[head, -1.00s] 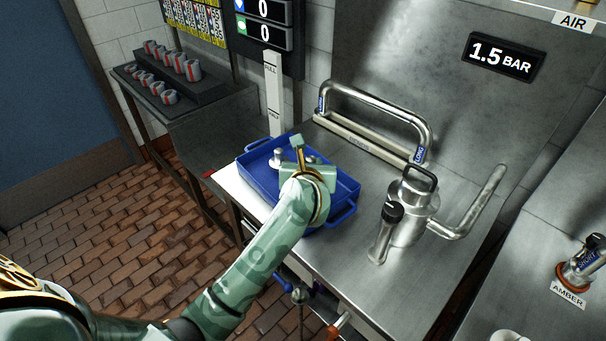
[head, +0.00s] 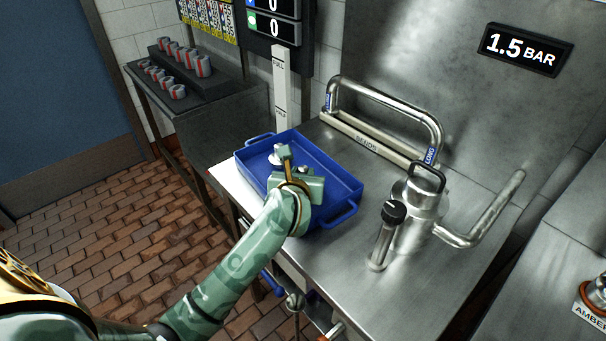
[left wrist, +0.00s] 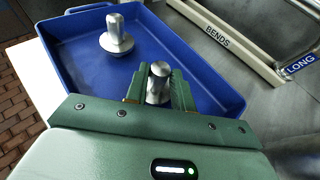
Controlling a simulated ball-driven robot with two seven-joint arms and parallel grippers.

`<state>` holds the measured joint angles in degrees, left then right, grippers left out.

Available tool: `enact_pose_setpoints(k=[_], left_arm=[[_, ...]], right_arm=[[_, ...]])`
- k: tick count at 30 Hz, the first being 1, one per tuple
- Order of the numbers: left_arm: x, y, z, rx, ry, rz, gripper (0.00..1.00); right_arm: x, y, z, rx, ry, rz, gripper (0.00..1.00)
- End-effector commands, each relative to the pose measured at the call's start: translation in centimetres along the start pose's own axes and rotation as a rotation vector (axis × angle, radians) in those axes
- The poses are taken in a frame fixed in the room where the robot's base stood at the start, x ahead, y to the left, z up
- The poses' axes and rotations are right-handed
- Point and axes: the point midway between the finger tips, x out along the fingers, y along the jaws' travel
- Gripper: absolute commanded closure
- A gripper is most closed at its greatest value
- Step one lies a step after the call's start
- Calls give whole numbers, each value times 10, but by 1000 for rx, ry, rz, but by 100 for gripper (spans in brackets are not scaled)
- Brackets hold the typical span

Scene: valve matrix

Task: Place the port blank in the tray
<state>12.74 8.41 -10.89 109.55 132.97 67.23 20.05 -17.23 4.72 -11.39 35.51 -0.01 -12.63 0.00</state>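The blue tray (head: 345,186) stands on the steel bench, and it also fills much of the left wrist view (left wrist: 78,78). One silvery metal blank with a knob and a round flange (left wrist: 116,38) stands upright in the tray; its top shows in the head view (head: 277,155). My left gripper (head: 288,168) is over the near part of the tray. In the left wrist view its green fingers (left wrist: 157,88) are shut on a second metal knob, a port blank (left wrist: 158,78). The blank's lower part is hidden, so I cannot tell whether it touches the tray floor. My right gripper is not in view.
A steel fitting with a black-knobbed handle (head: 394,212) and a side pipe stands right of the tray. Behind is the BENDS rack (head: 366,146) with a large bent pipe. A side table (head: 215,105) holds several red-and-grey parts. Bare bench lies front right.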

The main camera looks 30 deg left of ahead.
Motion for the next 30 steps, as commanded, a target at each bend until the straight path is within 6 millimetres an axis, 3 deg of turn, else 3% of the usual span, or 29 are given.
enact_pose_setpoints(k=[2,13,24,30], left_arm=[[0,0,0,0,1,-1,56],[-6,-1,3,0,2,-1,56],[-88,-1,4,-1,2,-2,56],[-116,0,3,0,2,-1,56]], right_arm=[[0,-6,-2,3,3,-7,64],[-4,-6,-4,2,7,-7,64],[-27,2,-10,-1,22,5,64],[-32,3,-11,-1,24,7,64]])
